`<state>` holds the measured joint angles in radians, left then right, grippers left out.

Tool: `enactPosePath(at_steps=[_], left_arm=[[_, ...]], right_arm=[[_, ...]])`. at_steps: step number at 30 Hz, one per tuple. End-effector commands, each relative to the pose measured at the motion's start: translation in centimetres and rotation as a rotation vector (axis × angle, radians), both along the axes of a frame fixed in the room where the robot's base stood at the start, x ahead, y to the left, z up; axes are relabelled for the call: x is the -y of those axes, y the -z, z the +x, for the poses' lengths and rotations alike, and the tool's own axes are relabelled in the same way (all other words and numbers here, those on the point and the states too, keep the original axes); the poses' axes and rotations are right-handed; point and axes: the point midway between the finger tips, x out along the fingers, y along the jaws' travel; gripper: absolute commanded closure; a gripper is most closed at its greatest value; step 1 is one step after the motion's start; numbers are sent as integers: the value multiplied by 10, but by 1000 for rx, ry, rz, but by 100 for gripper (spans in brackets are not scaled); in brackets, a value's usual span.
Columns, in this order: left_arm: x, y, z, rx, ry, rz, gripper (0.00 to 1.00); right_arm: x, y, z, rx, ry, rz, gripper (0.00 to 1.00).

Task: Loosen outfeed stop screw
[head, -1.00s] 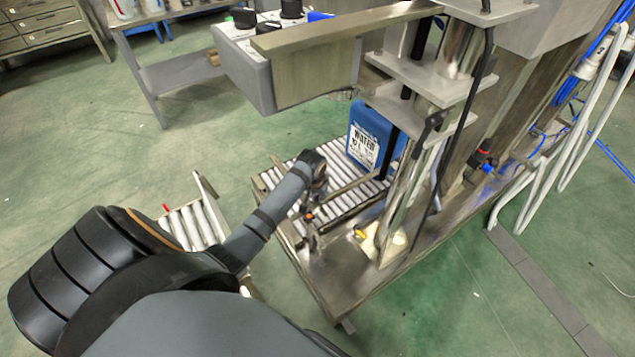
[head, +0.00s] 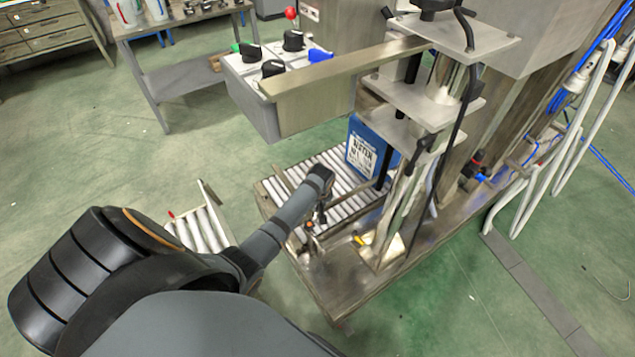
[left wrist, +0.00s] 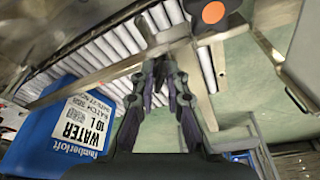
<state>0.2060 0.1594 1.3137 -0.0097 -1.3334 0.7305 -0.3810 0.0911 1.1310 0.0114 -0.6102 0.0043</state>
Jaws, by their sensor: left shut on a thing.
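My left gripper (head: 318,217) reaches down to the near end of the roller conveyor, by the metal guide rail. In the left wrist view its two dark fingers (left wrist: 163,72) come together at the metal rail and bracket. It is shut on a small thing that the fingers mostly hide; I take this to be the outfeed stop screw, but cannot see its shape. My right gripper is not in view.
A blue water canister (head: 370,148) stands on the rollers (head: 338,170); it also shows in the left wrist view (left wrist: 62,130). A black knob with an orange centre (left wrist: 213,12) is close to the fingers. A control box (head: 250,90) and steel column stand above.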

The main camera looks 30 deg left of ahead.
Motion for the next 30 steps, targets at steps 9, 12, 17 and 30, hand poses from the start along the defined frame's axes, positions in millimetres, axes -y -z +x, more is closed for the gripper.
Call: enactPosePath(at_steps=[9,12,17,30], left_arm=[[1,5,-5,-15,-31,-5,100],[3,1,-4,-16,-127,-5,100],[2,3,-4,-15,-349,-4,100],[2,4,-4,-14,-567,-2,100]], right_arm=[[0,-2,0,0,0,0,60],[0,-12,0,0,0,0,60],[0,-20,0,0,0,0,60],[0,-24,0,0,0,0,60]])
